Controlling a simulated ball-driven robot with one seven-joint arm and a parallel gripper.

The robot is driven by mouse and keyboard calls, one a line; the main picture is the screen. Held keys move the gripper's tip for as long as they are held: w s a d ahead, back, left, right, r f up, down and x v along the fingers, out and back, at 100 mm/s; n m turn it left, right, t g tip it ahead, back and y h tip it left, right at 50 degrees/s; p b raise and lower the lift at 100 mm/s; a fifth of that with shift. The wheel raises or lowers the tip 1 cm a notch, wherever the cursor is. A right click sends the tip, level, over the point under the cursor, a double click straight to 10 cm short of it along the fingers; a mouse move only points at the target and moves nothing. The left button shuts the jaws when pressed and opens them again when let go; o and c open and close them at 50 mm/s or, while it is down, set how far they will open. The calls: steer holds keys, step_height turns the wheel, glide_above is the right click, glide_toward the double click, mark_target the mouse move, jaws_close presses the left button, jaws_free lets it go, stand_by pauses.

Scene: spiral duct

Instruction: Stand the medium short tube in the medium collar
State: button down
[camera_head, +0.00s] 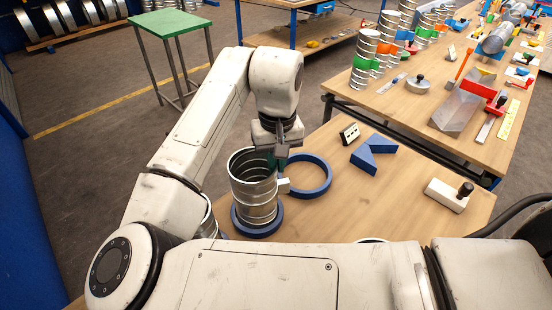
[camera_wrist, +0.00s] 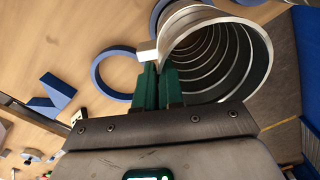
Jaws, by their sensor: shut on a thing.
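The medium short tube (camera_head: 253,190) is a ribbed silver metal cylinder, open at the top and roughly upright. Its lower end is within the outline of a blue ring, the medium collar (camera_head: 261,233); I cannot tell if it is fully seated. My gripper (camera_head: 277,165) is at the tube's right side, its green fingers shut on it near a pale block (camera_head: 284,186). In the wrist view the fingers (camera_wrist: 164,80) are close together at the rim of the tube (camera_wrist: 225,60), whose ribbed inside shows. Part of the blue collar (camera_wrist: 158,12) shows beyond the tube.
A wider empty blue ring (camera_head: 327,176) lies right of the tube. A blue V-shaped block (camera_head: 373,156), a small dark-faced block (camera_head: 350,133) and a white block with a black knob (camera_head: 449,194) are on the wooden table (camera_head: 395,200). Another table (camera_head: 400,105) behind is crowded.

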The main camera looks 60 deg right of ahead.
steer(key=c, duration=1.2)
jaws_free()
step_height(320, 180, up, 11)
steer(key=shift+s+d+f+b, duration=0.1)
steer(key=shift+b, duration=0.35)
steer(key=shift+s+f, duration=0.1)
